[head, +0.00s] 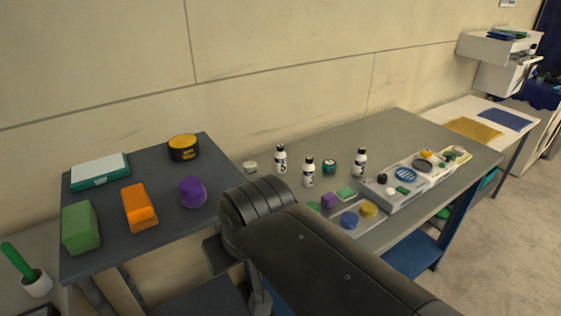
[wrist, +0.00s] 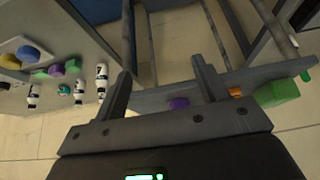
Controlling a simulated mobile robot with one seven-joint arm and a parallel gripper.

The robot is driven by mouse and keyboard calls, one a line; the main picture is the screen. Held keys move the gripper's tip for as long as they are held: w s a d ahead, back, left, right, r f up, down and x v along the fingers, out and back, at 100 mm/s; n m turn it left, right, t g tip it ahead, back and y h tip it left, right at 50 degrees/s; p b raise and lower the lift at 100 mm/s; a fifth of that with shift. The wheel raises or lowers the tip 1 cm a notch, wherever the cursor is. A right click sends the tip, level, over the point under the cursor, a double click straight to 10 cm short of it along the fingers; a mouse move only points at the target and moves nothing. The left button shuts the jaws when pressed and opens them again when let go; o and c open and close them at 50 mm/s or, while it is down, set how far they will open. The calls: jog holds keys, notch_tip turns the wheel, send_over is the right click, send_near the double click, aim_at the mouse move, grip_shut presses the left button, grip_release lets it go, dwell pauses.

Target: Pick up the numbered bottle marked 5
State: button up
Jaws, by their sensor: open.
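Three small white bottles with black caps and dark number marks stand upright on the grey table: a left one (head: 280,159), a middle one (head: 308,173) and a right one (head: 360,163). The marks are too small for me to tell surely which is 5. In the wrist view three bottles show at the left: one (wrist: 102,78) nearest my fingers, one (wrist: 79,93) beside it, one (wrist: 33,96) farther left. My gripper (wrist: 161,66) is open and empty, its fingers apart from all bottles. In the head view my arm hides the gripper.
Small jars and pots, including a purple one (head: 328,201) and a blue one (head: 349,220), stand near the bottles. A pale tray (head: 404,196) lies to the right. A dark side table (head: 162,165) holds green, orange and purple items. The grey table's back (head: 395,125) is clear.

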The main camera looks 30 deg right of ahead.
jog(key=w+d+r+m, duration=0.1)
jog(key=w+d, duration=0.3)
jog(key=w, duration=0.4)
jog(key=w+d+r+m+h, duration=0.1)
jog(key=w+d, duration=0.3)
jog(key=w, duration=0.4)
jog(key=w+d+r+m+h, duration=0.1)
jog(key=w+d, duration=0.3)
jog(key=w, duration=0.4)
jog(key=shift+d+r, duration=0.4)
jog(key=shift+r, duration=0.1)
jog(key=w+d+f+m, duration=0.2)
jog(key=w+d+f, duration=0.2)
jog(key=w+d, duration=0.6)
jog(key=m+h, duration=0.1)
jog(key=m, duration=0.1)
send_near(280, 152)
jog(key=w+f, duration=0.1)
jog(key=w, duration=0.1)
jog(key=shift+g, duration=0.3)
jog(key=x, duration=0.5)
jog(key=shift+d+f, duration=0.25)
jog(key=shift+f, duration=0.05)
jog(key=shift+s+x, duration=0.2)
jog(key=shift+x, duration=1.15)
jog(key=shift+s+x, duration=0.2)
jog(key=shift+x, duration=1.15)
jog(key=shift+d+f, duration=0.1)
jog(key=c, duration=1.2)
jog(key=shift+o, duration=0.2)
